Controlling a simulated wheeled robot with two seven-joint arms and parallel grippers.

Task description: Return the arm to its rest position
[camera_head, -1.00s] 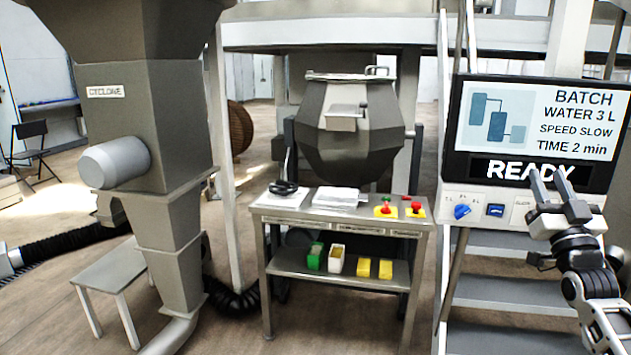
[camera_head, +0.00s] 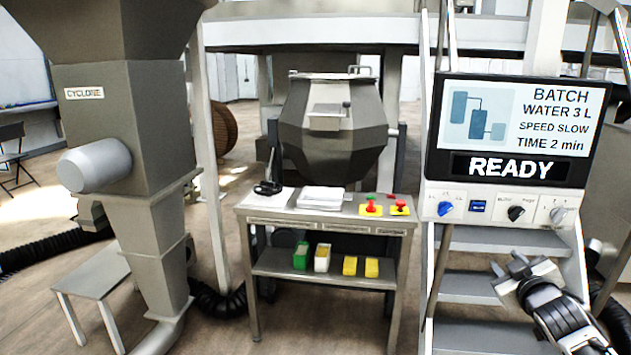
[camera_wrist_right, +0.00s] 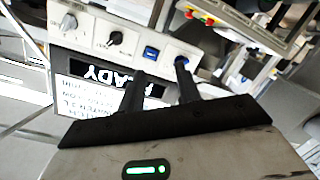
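My right gripper (camera_head: 517,267) is at the lower right of the head view, below the control panel and in front of the metal steps. In the right wrist view its two fingers (camera_wrist_right: 158,80) stand apart with nothing between them, and the panel lies beyond them. The control panel (camera_head: 500,205) carries a screen (camera_head: 520,130) that reads BATCH, WATER 3 L, SPEED SLOW, TIME 2 min and READY. Below the screen are a blue knob (camera_head: 445,208), a blue switch (camera_head: 478,206) and a black knob (camera_head: 516,212). My left gripper is not in view.
A metal table (camera_head: 325,222) in the middle holds papers and two red buttons on yellow bases. Green, white and yellow boxes sit on its lower shelf. A grey mixer drum (camera_head: 330,130) stands behind it. The cyclone (camera_head: 125,120) stands at left. Steps (camera_head: 475,285) rise behind my right gripper.

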